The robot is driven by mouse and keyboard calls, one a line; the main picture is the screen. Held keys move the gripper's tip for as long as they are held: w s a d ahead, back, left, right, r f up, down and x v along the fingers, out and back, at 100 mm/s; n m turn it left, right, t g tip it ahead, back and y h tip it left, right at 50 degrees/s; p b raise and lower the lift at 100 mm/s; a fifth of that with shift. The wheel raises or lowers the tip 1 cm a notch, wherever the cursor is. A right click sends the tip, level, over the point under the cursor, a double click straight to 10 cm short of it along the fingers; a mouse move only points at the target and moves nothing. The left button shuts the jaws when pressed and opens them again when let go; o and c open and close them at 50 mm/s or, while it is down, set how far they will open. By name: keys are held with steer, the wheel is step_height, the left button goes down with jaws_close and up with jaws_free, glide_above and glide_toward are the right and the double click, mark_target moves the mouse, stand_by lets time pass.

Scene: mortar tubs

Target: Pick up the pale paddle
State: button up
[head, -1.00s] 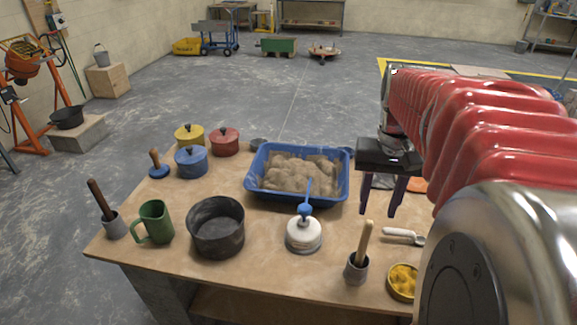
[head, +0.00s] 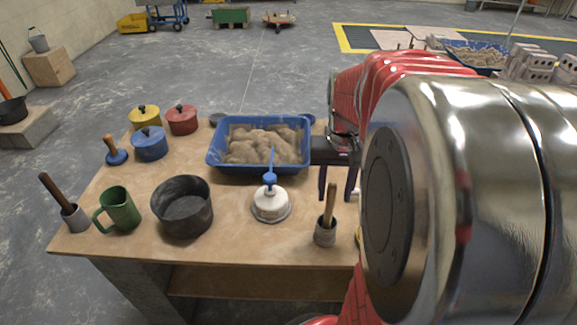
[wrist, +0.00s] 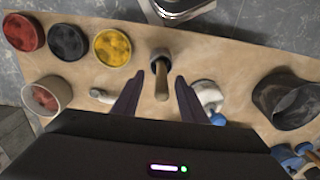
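The pale paddle (head: 331,203) stands in a grey cup (head: 325,235) at the front right of the table, its light wooden handle pointing up. In the wrist view the handle (wrist: 162,84) shows centrally, with its grey cup (wrist: 160,55) just beyond. My gripper (head: 337,192) is open, fingers pointing down, behind the handle in the head view. In the wrist view my gripper's two dark fingers (wrist: 160,80) appear either side of the handle with gaps; I cannot tell the depth between them.
A blue tub (head: 218,164) of mortar lies behind. A black pot (head: 184,207), green mug (head: 121,209) and dark-handled paddle (head: 56,193) stand left. A yellow-filled bowl (wrist: 113,47) sits near the cup.

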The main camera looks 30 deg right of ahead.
mark_target(331, 202)
steer(key=shift+f, duration=0.25)
steer(key=shift+w+d+f, duration=0.1)
steer(key=shift+w+f, duration=0.1)
steer(key=shift+f, duration=0.65)
steer(key=shift+w+f, duration=0.15)
steer(key=shift+f, duration=0.7)
steer(key=shift+w+d+f, duration=0.1)
steer(key=shift+w+f, duration=0.1)
steer(key=shift+f, duration=0.65)
steer(key=shift+c, duration=0.3)
jaws_close()
